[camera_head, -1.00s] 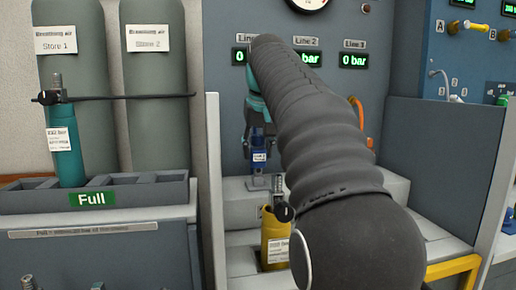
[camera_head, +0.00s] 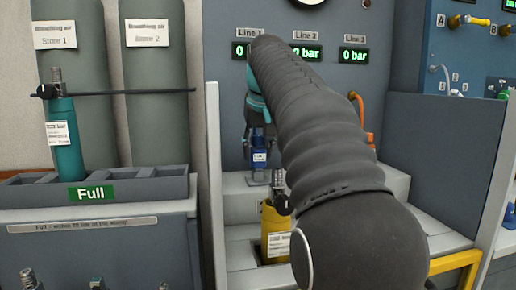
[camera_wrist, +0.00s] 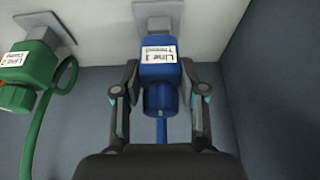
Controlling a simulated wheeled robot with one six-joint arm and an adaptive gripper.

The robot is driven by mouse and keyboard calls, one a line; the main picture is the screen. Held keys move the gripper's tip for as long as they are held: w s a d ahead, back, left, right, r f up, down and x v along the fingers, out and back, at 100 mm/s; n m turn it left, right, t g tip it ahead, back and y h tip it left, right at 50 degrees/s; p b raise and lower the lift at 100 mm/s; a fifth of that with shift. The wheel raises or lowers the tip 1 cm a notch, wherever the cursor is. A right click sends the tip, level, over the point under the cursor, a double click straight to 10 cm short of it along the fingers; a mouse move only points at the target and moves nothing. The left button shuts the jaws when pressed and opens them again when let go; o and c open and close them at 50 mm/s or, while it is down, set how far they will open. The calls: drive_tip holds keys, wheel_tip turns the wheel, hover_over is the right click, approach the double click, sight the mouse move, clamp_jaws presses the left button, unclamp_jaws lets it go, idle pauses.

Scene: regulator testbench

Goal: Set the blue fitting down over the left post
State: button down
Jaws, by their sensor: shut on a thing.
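The blue fitting (camera_wrist: 158,88), labelled Line 1, is gripped from both sides between the fingers of my gripper (camera_wrist: 158,82). It also shows in the head view (camera_head: 259,158), below my arm. The left post (camera_head: 258,179) is a short grey post on the bench step, directly under the fitting. In the wrist view its square base plate (camera_wrist: 158,12) shows just beyond the fitting. The fitting is lined up with the post and very close to it. I cannot tell whether it touches or encloses the post.
A green fitting (camera_wrist: 30,78) with its hose stands on a neighbouring plate. A yellow cylinder (camera_head: 276,228) stands in front of the step. A teal cylinder (camera_head: 65,140) stands in the rack marked Full. A grey partition (camera_head: 214,180) borders the bench on the left.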

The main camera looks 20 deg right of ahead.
drive_tip(key=shift+f, duration=0.2)
drive_tip(key=c, duration=0.6)
unclamp_jaws()
drive_tip(key=shift+o, duration=0.2)
drive_tip(key=v, duration=1.1)
drive_tip(key=shift+s+r, duration=0.15)
drive_tip(key=shift+r, duration=0.25)
drive_tip(key=shift+a, duration=0.1)
